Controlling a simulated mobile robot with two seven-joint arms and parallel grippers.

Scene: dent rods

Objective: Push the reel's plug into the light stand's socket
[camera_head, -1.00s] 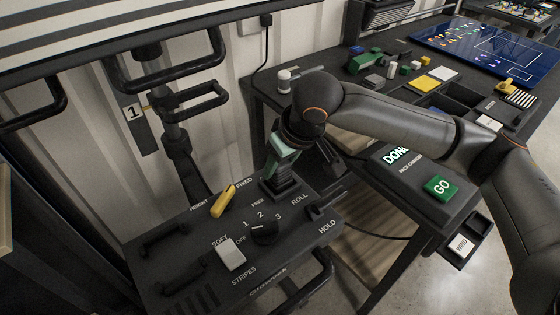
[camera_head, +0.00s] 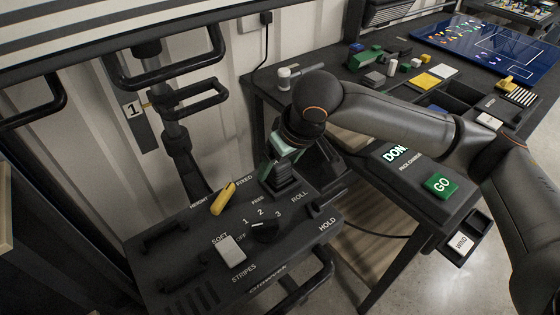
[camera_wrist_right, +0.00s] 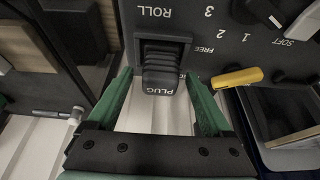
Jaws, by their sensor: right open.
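The black ribbed plug (camera_wrist_right: 160,70) stands in a rectangular socket frame (camera_wrist_right: 163,41) beside the word ROLL in the right wrist view. How deep it sits cannot be told. In the head view the plug (camera_head: 283,178) is at the far right corner of the light stand's dark control panel (camera_head: 205,255). My right gripper (camera_wrist_right: 158,78) is open, its two green fingers apart on either side of the plug. In the head view my right gripper (camera_head: 280,165) is just above the plug. The reel is not clearly seen. My left gripper is not in view.
The panel has a yellow lever (camera_head: 223,199), a black knob (camera_head: 264,232) and a pale rocker switch (camera_head: 231,250). Black handle bars (camera_head: 190,98) rise behind it. To the right, a dark table carries a green GO button (camera_head: 441,186) and several small blocks.

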